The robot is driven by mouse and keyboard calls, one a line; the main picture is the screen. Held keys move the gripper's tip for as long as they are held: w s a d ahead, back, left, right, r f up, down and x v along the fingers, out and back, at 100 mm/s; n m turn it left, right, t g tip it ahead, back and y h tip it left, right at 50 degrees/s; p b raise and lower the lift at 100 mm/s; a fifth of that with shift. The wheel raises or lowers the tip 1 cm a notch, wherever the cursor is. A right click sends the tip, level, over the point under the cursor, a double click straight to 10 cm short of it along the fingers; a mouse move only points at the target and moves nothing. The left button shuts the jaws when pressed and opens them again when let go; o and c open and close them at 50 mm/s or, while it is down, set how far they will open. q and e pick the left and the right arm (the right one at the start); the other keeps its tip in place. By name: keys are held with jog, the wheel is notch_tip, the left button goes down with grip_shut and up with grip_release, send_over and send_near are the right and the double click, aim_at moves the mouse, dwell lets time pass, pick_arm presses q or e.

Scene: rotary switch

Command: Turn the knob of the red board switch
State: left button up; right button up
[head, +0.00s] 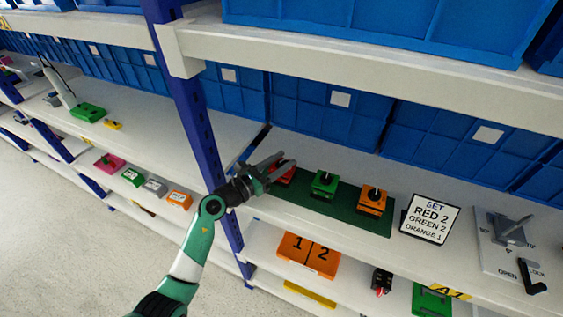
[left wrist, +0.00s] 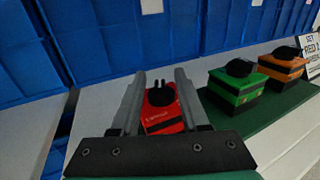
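The red board switch (head: 284,177) sits at the left end of a dark green board (head: 340,213) on the shelf, partly hidden by my left gripper (head: 287,159) in the head view. In the left wrist view the red switch (left wrist: 162,120) with its black knob (left wrist: 160,95) shows between the two grey fingers. The left gripper is open, with one finger to each side of the knob in the picture. I cannot tell whether a finger touches the knob. My right gripper is in neither view.
A green switch (head: 324,184) and an orange switch (head: 373,200) stand right of the red one. A sign (head: 430,219) reads "SET RED 2 GREEN 2 ORANGE 1". Blue bins (head: 310,112) stand behind; a blue post (head: 193,110) rises left of the board.

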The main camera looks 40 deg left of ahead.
pick_arm(q)
grip_shut()
jog(key=shift+f+h+b, duration=0.15)
jog(key=shift+h+b, duration=0.15)
jog(key=m+h+b, duration=0.1)
jog(key=b, duration=0.1)
jog(key=m+h+b, duration=0.1)
jog(key=h, duration=0.1)
jog(key=shift+a+f+g+b, duration=0.2)
jog(key=shift+g+b, duration=0.1)
jog(key=shift+b, duration=0.05)
jog(key=shift+r+m+h, duration=0.15)
jog(key=shift+m+h, duration=0.35)
jog(key=shift+d+r, duration=0.15)
jog(key=shift+r, duration=0.05)
jog(key=shift+o, duration=0.3)
grip_release()
